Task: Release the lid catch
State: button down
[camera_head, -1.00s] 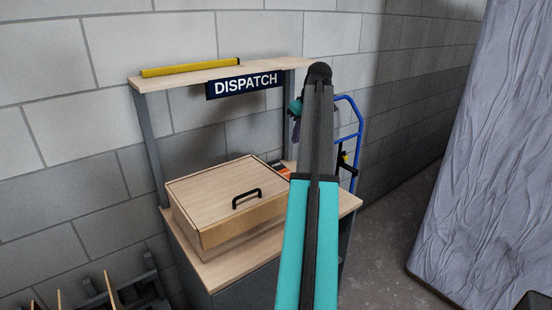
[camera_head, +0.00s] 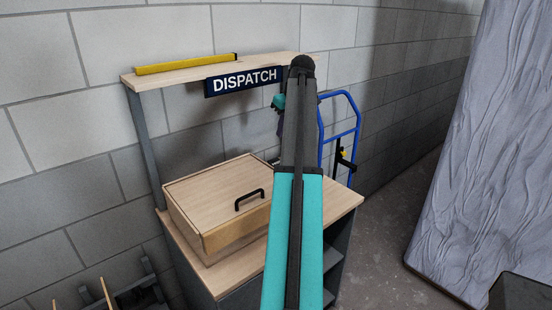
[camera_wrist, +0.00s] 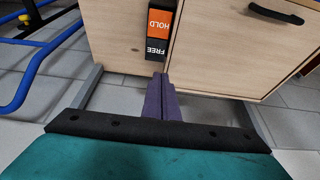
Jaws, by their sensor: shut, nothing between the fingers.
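The wooden box with its lid (camera_head: 215,190) and black handle (camera_head: 250,199) sits on the bench in the head view, lid down. In the wrist view the lid (camera_wrist: 225,45) and handle (camera_wrist: 277,14) are at the right. A label with an orange HOLD part (camera_wrist: 161,22) and a black FREE part (camera_wrist: 157,46) lies beside it, lettering upside down. A small dark piece shows at the label's top; I cannot tell if it is the catch. My gripper (camera_wrist: 162,78) is shut and empty, its purple fingertips just below FREE; contact is unclear. My arm hides the label in the head view.
The bench (camera_head: 325,208) has a DISPATCH sign (camera_head: 244,81) and a shelf with a yellow bar (camera_head: 186,64) above. A blue hand truck (camera_head: 355,130) stands behind at the right. A grey wrapped panel (camera_head: 480,150) stands far right. Floor between is clear.

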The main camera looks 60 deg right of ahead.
jog(key=shift+s+d, duration=0.15)
jog(key=shift+s, duration=0.05)
jog(key=shift+f, duration=0.1)
jog(key=p, duration=0.3)
send_over(274, 163)
jog(key=s, duration=0.2)
jog(key=f, duration=1.1)
jog(key=shift+w+a+f, duration=0.1)
jog(key=shift+w+a, duration=0.1)
jog(key=shift+w, duration=0.05)
jog(key=shift+p+x, duration=0.4)
jog(key=shift+x, duration=0.55)
jog(key=shift+s, duration=0.15)
